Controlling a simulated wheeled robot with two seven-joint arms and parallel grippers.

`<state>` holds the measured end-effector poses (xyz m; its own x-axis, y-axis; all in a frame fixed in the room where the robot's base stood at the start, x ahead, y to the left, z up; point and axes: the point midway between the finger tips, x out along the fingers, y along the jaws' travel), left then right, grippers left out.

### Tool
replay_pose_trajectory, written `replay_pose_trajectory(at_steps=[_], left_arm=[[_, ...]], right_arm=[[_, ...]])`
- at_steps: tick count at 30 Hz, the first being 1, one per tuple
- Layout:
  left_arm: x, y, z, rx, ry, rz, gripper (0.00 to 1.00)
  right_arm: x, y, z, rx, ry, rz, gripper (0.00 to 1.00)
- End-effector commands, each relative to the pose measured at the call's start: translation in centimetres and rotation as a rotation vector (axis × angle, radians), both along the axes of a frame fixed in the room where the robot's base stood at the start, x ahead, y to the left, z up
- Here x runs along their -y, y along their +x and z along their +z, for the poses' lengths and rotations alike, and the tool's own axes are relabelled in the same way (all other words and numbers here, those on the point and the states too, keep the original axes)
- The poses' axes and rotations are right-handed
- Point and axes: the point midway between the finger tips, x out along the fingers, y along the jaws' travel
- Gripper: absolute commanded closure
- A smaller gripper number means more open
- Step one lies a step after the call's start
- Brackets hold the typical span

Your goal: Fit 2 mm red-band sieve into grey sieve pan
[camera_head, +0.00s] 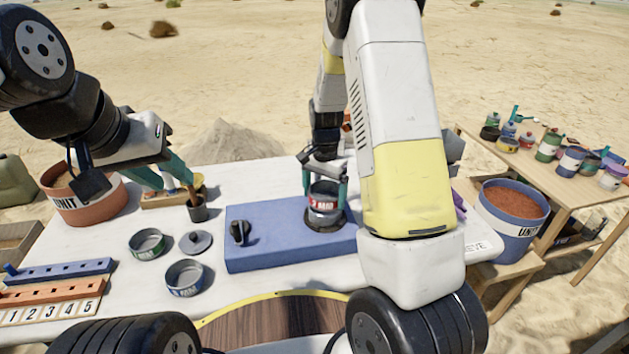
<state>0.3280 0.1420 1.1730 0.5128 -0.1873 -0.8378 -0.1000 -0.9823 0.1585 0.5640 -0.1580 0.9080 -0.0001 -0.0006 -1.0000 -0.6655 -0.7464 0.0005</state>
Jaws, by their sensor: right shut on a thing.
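The red-band sieve (323,203), a small metal ring with a red label, is upright between the teal fingers of my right gripper (324,183), which is shut on it. It is over the dark round seat (325,225) of the blue box (285,255). A grey rim shows just below the red band; I cannot tell whether this is the grey sieve pan or part of the sieve, or whether they touch. My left gripper (168,178) has its teal fingers apart, near a brown handle standing in a dark cup (198,213).
A green-band sieve (147,244), a blue-band sieve (185,279) and a grey knobbed lid (196,242) lie left of the box. A black knob (239,232) rises from the box.

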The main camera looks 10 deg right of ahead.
Motion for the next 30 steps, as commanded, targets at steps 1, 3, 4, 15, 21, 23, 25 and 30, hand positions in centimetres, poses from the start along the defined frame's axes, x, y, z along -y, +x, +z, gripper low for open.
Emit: replay_pose_trajectory(at_steps=[1,3,4,15,21,23,25,30], left_arm=[[0.0,0.0,0.0,0.0,0.0,0.0,0.64],[0.0,0.0,0.0,0.0,0.0,0.0,0.64],[0.0,0.0,0.0,0.0,0.0,0.0,0.64],[0.0,0.0,0.0,0.0,0.0,0.0,0.64],[0.0,0.0,0.0,0.0,0.0,0.0,0.64],[0.0,0.0,0.0,0.0,0.0,0.0,0.64],[0.0,0.0,0.0,0.0,0.0,0.0,0.64],[0.0,0.0,0.0,0.0,0.0,0.0,0.64]], right_arm=[[0.0,0.0,0.0,0.0,0.0,0.0,0.53],[0.0,0.0,0.0,0.0,0.0,0.0,0.53],[0.0,0.0,0.0,0.0,0.0,0.0,0.53],[0.0,0.0,-0.5,-0.001,0.0,0.0,0.53],[0.0,0.0,-1.0,0.0,0.0,0.0,0.53],[0.0,0.0,-1.2,0.0,0.0,0.0,0.53],[0.0,0.0,-1.3,0.0,0.0,0.0,0.53],[0.0,0.0,-1.8,-0.001,0.001,0.0,0.53]])
